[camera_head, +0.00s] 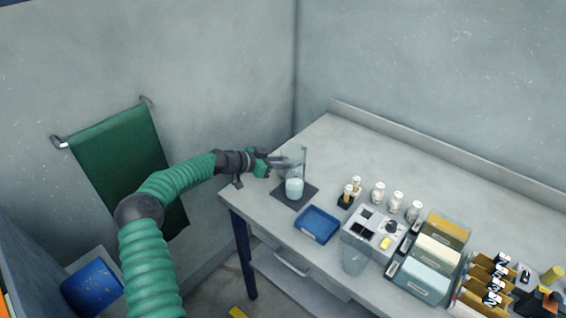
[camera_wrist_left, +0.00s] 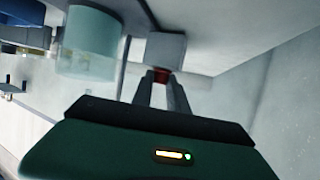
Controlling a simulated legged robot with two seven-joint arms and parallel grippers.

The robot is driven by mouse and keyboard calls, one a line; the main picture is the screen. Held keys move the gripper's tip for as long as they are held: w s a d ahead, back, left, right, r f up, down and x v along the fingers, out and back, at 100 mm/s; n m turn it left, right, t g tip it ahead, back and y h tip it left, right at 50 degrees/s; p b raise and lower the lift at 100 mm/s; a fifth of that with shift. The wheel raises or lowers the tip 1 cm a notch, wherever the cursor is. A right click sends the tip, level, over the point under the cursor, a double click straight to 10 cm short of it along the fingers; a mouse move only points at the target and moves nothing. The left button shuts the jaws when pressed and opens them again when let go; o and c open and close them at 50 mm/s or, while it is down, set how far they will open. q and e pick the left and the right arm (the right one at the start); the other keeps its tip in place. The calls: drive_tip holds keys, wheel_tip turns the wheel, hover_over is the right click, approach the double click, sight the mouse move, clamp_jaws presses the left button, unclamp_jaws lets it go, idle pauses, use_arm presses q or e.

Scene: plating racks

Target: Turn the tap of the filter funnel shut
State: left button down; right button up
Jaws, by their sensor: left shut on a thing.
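The filter funnel (camera_head: 295,152) is a clear glass shape at its thin stand, near the table's far left corner. A beaker of pale blue liquid (camera_head: 294,188) stands below it on a dark square mat (camera_head: 311,191); a pale blue vessel (camera_wrist_left: 92,42) also shows at the upper left of the left wrist view. My left gripper (camera_head: 286,161) is at the funnel's left side. In the left wrist view my left gripper (camera_wrist_left: 160,82) is shut on the small red-brown tap (camera_wrist_left: 161,75), below a pale grey block (camera_wrist_left: 166,50). The tap's angle cannot be made out. My right gripper is not in view.
A blue tray (camera_head: 317,224) lies in front of the mat. White bottles (camera_head: 378,192), a grey compartment rack (camera_head: 374,235) and file boxes (camera_head: 436,255) stand to the right. The tabletop behind the bottles is clear. A green towel (camera_head: 122,155) hangs on the left wall.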

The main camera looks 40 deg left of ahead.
use_arm(q)
drive_tip(key=shift+a, duration=0.1)
drive_tip(key=shift+f+n+y+b, duration=0.15)
drive_tip(key=shift+n+y+b, duration=0.3)
drive_tip(key=shift+b, duration=0.2)
drive_tip(key=n+y+b, duration=0.2)
drive_tip(key=b, duration=0.1)
drive_tip(key=n+t+y+b, duration=0.1)
drive_tip(key=b, duration=0.1)
drive_tip(key=shift+s+d+f+y, duration=0.1)
drive_tip(key=shift+d+f+y, duration=0.05)
drive_tip(key=shift+d+y, duration=0.1)
drive_tip(key=shift+r+n+y+b, duration=0.2)
drive_tip(key=shift+n+y+b, duration=0.35)
drive_tip(key=shift+y+b, duration=0.1)
drive_tip(key=shift+r+n+y+b, duration=0.15)
drive_tip(key=shift+n+y+b, duration=0.4)
drive_tip(key=shift+y, duration=0.1)
drive_tip(key=c, duration=1.3)
unclamp_jaws()
drive_tip(key=shift+d, duration=0.1)
